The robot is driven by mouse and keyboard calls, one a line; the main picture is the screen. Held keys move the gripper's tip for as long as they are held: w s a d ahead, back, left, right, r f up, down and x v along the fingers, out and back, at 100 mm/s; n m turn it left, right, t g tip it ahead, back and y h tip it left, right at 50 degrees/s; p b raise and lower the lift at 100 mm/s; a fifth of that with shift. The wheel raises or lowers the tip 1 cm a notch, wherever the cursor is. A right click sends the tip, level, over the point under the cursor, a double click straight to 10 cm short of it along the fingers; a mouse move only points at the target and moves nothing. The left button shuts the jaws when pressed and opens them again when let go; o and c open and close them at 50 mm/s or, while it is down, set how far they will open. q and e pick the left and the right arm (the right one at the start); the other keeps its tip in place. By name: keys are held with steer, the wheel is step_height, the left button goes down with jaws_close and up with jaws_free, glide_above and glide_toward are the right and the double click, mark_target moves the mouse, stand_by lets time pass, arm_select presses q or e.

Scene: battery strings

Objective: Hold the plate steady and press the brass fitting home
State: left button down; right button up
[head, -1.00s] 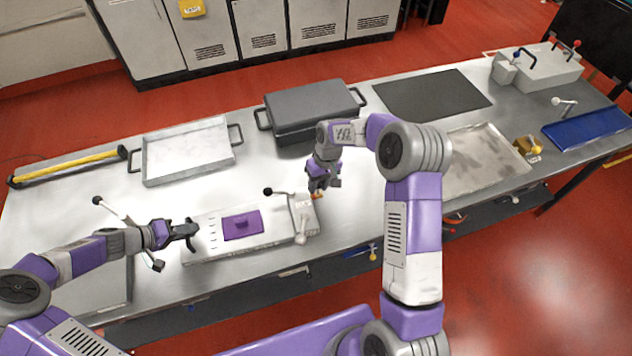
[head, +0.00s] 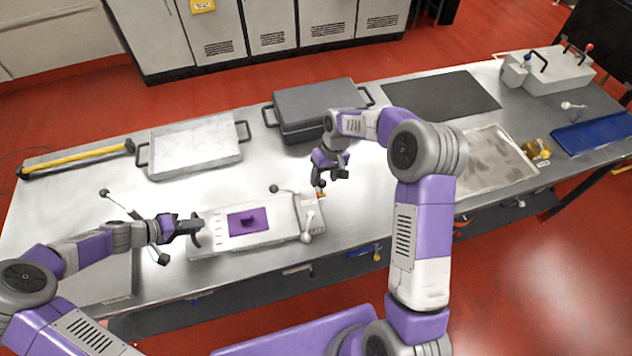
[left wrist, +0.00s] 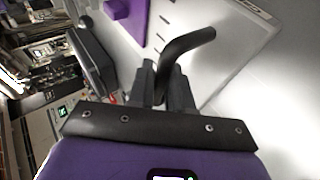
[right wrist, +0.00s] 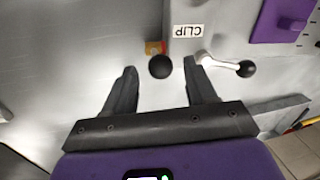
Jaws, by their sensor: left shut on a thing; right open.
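The light grey plate (head: 277,214) lies on the bench with a purple block on top. My left gripper (head: 190,227) is at the plate's left end, shut on its black curved handle (left wrist: 188,46). A small orange-brass fitting (right wrist: 152,47) shows beside the plate's right end, by the CLIP label. A black ball (right wrist: 160,68) partly covers it. My right gripper (right wrist: 157,82) is open, with the ball between or just beyond its fingertips; contact cannot be told. In the head view this gripper (head: 331,174) is above and slightly behind the fitting.
A lever with a black knob (right wrist: 246,68) stands close to the right fingertip. A dark lidded box (head: 315,105) and a metal tray (head: 195,150) stand behind the plate. Another tray (head: 495,160) and a yellow clamp (head: 537,149) lie to the right.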

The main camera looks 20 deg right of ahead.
arm_select(q)
steer(key=shift+s+a+f, duration=0.2)
steer(key=shift+a+f, duration=0.2)
steer(key=shift+f, duration=0.15)
arm_select(e)
step_height(320, 180, up, 8)
steer(key=d, duration=0.1)
steer(key=shift+d+r, duration=0.25)
steer(key=shift+d, duration=0.1)
arm_select(q)
steer(key=c, duration=1)
jaws_free()
steer(key=shift+w, duration=0.1)
steer(key=shift+o, duration=0.2)
steer(key=shift+r, duration=0.1)
steer(key=shift+a+r, duration=0.15)
steer(key=shift+a, duration=0.1)
steer(key=v, duration=1.1)
steer(key=shift+r, duration=0.4)
arm_select(e)
steer(key=shift+w+a, duration=0.1)
steer(key=shift+w, duration=0.05)
arm_select(q)
steer(key=shift+d, duration=0.1)
arm_select(e)
steer(key=shift+f, duration=0.1)
